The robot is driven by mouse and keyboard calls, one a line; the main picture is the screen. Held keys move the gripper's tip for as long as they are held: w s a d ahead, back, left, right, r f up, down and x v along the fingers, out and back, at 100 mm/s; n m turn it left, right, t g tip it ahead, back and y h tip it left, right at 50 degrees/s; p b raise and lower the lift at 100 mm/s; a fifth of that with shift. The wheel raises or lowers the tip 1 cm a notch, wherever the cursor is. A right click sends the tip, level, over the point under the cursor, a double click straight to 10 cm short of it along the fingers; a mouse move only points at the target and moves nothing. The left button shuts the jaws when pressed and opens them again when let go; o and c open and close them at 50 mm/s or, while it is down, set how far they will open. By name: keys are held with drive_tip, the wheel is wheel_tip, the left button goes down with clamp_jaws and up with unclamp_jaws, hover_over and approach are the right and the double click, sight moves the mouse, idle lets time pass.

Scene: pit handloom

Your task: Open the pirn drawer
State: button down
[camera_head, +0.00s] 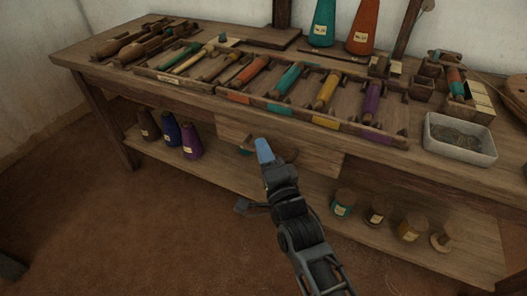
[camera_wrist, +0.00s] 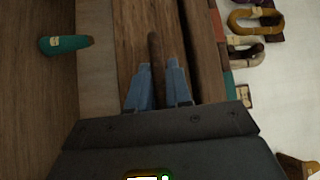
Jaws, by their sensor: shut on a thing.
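The pirn drawer's wooden front (camera_head: 318,160) sits under the worktop, in the middle of the bench. My gripper (camera_head: 263,146) is at this front, with its blue fingers against the wood. In the wrist view my gripper (camera_wrist: 159,68) has a finger on each side of a dark bar-like handle (camera_wrist: 154,48) and is shut on it. The drawer's front (camera_wrist: 128,40) lies behind the handle there. A dark gap runs beside it. I cannot tell whether the drawer is pulled out at all, and its inside is hidden.
The worktop (camera_head: 90,58) holds trays of coloured pirns and a grey bin (camera_head: 460,139). The lower shelf (camera_head: 370,232) holds dark cones (camera_head: 190,141) at left and several spools (camera_head: 343,204) at right. The floor (camera_head: 130,230) in front is mostly clear.

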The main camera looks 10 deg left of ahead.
drive_tip(key=shift+s+a, duration=0.1)
drive_tip(key=s+a+p, duration=0.3)
drive_tip(key=s+p, duration=0.2)
drive_tip(key=s, duration=0.3)
drive_tip(key=s+a+p, duration=0.3)
drive_tip(key=s+p, duration=0.2)
drive_tip(key=s, duration=0.4)
drive_tip(key=shift+s, duration=0.2)
drive_tip(key=shift+a, duration=0.1)
drive_tip(key=c, duration=1.2)
unclamp_jaws()
drive_tip(key=shift+o, duration=0.2)
drive_tip(key=v, duration=0.7)
drive_tip(key=shift+s+p, duration=0.35)
drive_tip(key=shift+s, duration=0.05)
